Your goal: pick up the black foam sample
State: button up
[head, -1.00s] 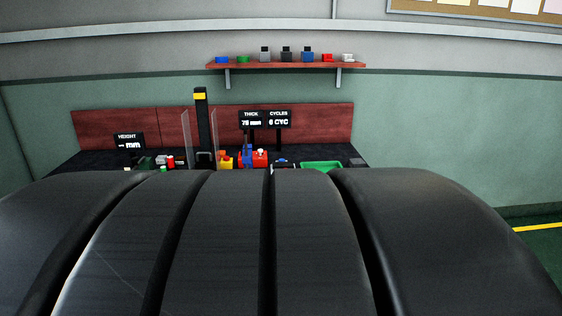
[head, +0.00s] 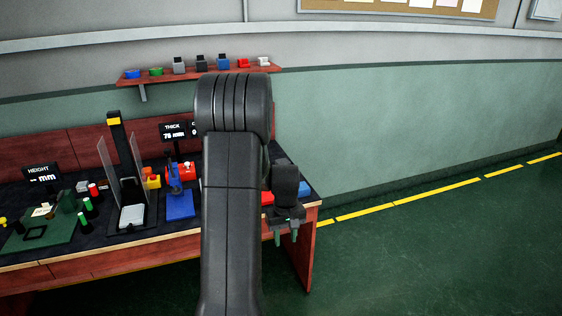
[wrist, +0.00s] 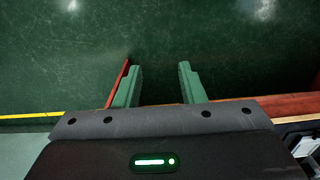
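I cannot make out a black foam sample for certain in either current view. My arm stands across the middle of the head view and hides part of the bench. My gripper (head: 286,238) hangs at the right end of the bench, beyond my arm. In the wrist view its two green fingers (wrist: 159,72) are spread apart, with only dark green floor showing between them. It is open and empty.
The dark-topped bench (head: 60,260) holds a press-like stand (head: 133,215), a blue fixture (head: 180,205) and a green mat (head: 60,235). A wall shelf (head: 150,78) carries several small blocks. Open green floor (head: 430,240) lies to the right.

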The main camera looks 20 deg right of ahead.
aim_at(283, 160)
jog(key=i+l, duration=0.45)
jog(key=i, duration=0.25)
jog(key=i+l+u, duration=0.1)
jog(key=i+l, duration=0.35)
jog(key=i, duration=0.25)
jog(key=i+l, duration=0.5)
jog(key=i, duration=0.15)
